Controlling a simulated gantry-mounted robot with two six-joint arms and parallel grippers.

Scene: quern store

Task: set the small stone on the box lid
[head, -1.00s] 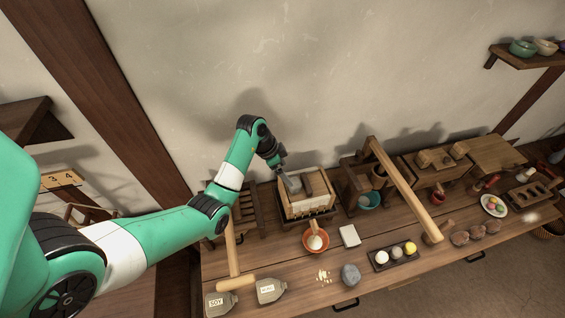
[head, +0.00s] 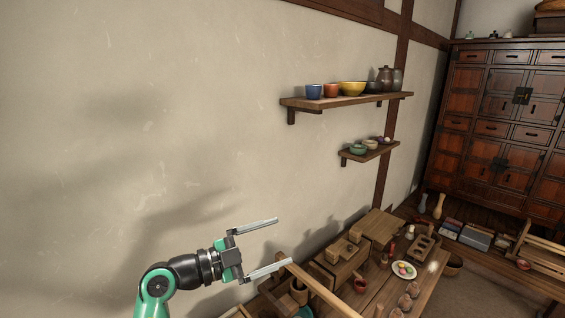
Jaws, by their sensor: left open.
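My left gripper (head: 284,241) is open and empty, raised in front of the plain wall at the lower middle. Its two long grey fingers point right, wide apart. No small stone can be made out in this view; the front and left of the workbench are cut off by the lower edge. A wooden box (head: 335,267) with a block on its top stands on the bench, right of my gripper. I cannot tell whether its top is the lid in question. My right gripper is not in view.
A long wooden handle (head: 325,290) slants up close by my left gripper's lower finger. A plate of coloured balls (head: 403,270) and a red cup (head: 360,285) sit on the bench (head: 385,299). Wall shelves (head: 345,100) hold bowls. The wall space above my gripper is clear.

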